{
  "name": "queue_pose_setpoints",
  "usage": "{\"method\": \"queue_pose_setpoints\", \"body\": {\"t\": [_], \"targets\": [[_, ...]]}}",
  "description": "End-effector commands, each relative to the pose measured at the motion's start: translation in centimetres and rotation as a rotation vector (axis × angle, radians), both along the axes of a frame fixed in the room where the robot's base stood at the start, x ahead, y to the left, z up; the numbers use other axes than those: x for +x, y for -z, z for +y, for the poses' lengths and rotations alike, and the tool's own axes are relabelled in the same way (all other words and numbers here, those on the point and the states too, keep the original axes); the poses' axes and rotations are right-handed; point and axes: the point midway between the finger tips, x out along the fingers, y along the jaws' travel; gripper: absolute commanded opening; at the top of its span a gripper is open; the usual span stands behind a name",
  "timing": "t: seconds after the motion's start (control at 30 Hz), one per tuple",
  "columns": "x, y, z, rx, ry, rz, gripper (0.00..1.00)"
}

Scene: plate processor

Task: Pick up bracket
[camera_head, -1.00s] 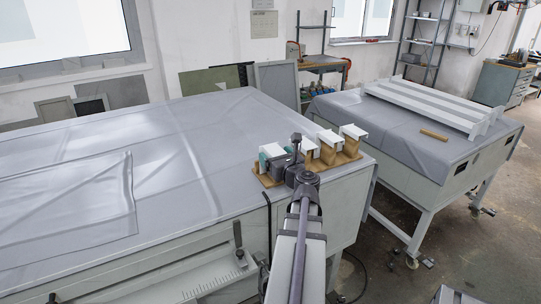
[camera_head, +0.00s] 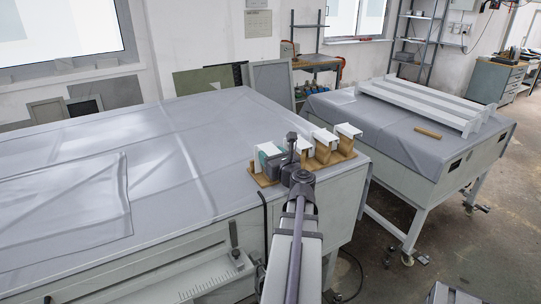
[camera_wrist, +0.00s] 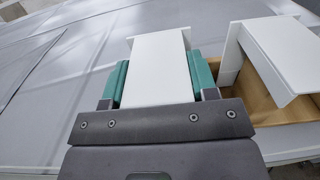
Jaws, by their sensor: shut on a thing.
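Several white brackets stand on a wooden holder (camera_head: 262,181) near the front right corner of the large covered table. My gripper (camera_wrist: 158,88) has teal finger pads on both sides of one white bracket (camera_wrist: 160,58) and is shut on it. In the head view this gripped bracket (camera_head: 266,149) is at the left end of the row, partly hidden by my gripper. A second white bracket (camera_wrist: 280,52) sits just to the right in the wrist view. I cannot tell whether the gripped bracket still touches the holder.
The large table (camera_head: 90,195) is mostly free, with a flat folded sheet at left. More brackets (camera_head: 348,130) stand to the right of my gripper. A second table (camera_head: 380,125) at right carries long white profiles (camera_head: 420,103) and a small wooden block (camera_head: 428,133).

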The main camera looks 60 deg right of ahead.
Motion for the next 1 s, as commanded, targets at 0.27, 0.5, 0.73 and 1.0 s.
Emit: {"method": "queue_pose_setpoints", "body": {"t": [0.27, 0.5, 0.73, 1.0], "targets": [[0.0, -3.5, 0.0, 0.0, 0.0, 0.0, 0.26], [0.0, -9.6, 0.0, 0.0, 0.0, 0.0, 0.26], [0.0, -16.2, 0.0, 0.0, 0.0, 0.0, 0.26], [0.0, -18.1, 0.0, 0.0, 0.0, 0.0, 0.26]]}}
